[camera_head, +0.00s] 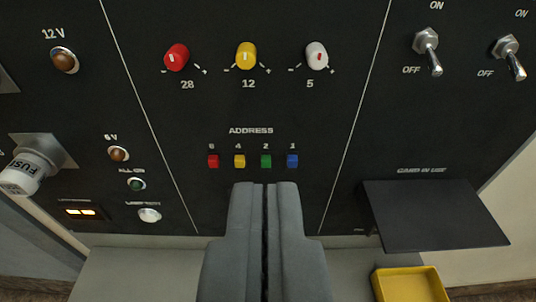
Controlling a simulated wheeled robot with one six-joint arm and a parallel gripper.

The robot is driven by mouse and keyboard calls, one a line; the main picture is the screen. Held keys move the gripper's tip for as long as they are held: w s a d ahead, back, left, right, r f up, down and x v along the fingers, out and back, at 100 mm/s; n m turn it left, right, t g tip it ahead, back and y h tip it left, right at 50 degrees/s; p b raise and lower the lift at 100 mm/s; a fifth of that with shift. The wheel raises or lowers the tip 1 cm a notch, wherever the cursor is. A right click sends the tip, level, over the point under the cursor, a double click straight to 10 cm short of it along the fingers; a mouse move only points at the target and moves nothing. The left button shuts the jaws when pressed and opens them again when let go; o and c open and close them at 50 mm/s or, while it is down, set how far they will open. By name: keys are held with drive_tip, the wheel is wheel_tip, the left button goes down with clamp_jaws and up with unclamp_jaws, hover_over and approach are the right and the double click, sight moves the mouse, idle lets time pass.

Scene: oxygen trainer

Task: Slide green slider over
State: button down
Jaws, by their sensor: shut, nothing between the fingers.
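The green slider (266,161) is a small green block on the black panel, under the "ADDRESS" label and the number 2. It sits in a row between the yellow slider (239,161) and the blue slider (292,161), with the red slider (213,161) at the row's left end. My gripper (266,186) is shut and empty. Its grey fingertips show just below the green slider in the picture. I cannot tell whether they touch the panel.
Above the row are red (176,57), yellow (246,56) and white (317,56) knobs. Two toggle switches (427,50) are at upper right. A black shelf (436,216) juts out at lower right, above a yellow tray (411,285). A fuse holder (30,170) sticks out at left.

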sight(266, 144)
drive_tip(key=x, duration=1)
drive_tip(key=shift+w+f, duration=0.15)
drive_tip(key=shift+f, duration=0.05)
wheel_tip(266, 144, down, 2)
drive_tip(key=shift+f, duration=0.85)
